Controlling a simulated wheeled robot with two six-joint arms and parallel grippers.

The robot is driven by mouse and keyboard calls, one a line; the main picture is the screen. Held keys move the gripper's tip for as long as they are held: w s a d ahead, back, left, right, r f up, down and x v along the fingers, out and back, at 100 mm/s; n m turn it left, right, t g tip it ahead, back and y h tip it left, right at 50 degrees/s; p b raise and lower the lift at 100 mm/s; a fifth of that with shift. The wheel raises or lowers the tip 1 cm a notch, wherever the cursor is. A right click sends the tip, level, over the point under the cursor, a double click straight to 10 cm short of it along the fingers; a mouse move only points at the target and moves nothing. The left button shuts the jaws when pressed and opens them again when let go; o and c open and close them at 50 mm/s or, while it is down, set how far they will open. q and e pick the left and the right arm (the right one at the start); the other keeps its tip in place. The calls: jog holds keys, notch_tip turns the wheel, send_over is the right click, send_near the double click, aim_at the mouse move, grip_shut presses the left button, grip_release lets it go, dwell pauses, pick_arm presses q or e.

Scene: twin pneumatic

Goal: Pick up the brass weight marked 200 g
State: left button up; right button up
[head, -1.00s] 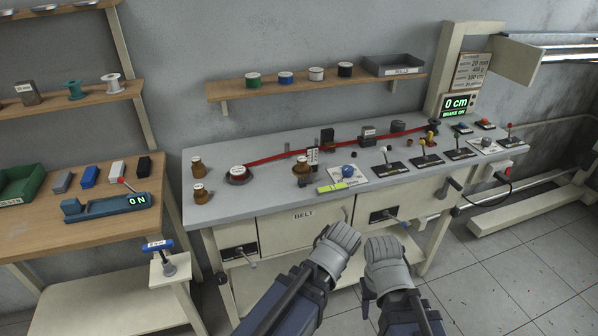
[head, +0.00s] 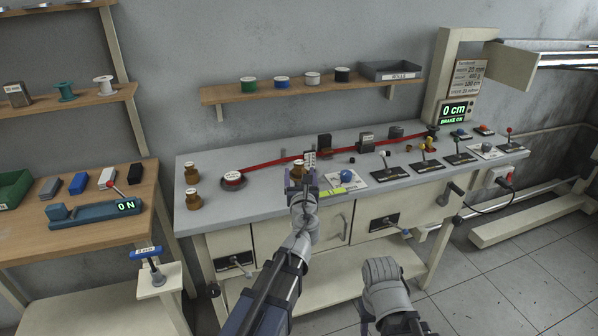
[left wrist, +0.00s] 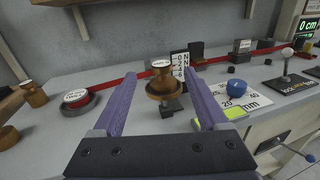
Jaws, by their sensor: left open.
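Three brass weights with white top labels are in view; the labels are too small to read. One brass weight (left wrist: 161,70) stands on a small pan beside a scale plate and shows between my left fingers; in the head view this weight (head: 299,167) is partly hidden by my gripper. Two more weights (head: 192,173) (head: 193,199) stand at the bench's left end. My left gripper (head: 301,184) is open and empty at the bench's front edge, its fingers (left wrist: 161,82) pointing toward the pan weight. My right gripper (head: 382,274) hangs low before the bench; its jaws are unclear.
A red belt (head: 275,163) runs along the bench from a dark round reel (head: 233,180). A yellow-green block (head: 330,191), a blue knob (head: 361,174) and several levers stand to the right. A shelf (head: 300,95) with spools is above. Cabinet doors are below.

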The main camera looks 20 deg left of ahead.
aim_at(299, 166)
pick_arm(q)
jog(key=shift+f+b+x, duration=0.15)
jog(key=shift+x, duration=1.75)
jog(key=shift+f+b+x, duration=0.15)
jog(key=shift+f+x, duration=0.05)
jog(key=shift+x, duration=1.7)
jog(key=shift+d, duration=0.15)
grip_shut()
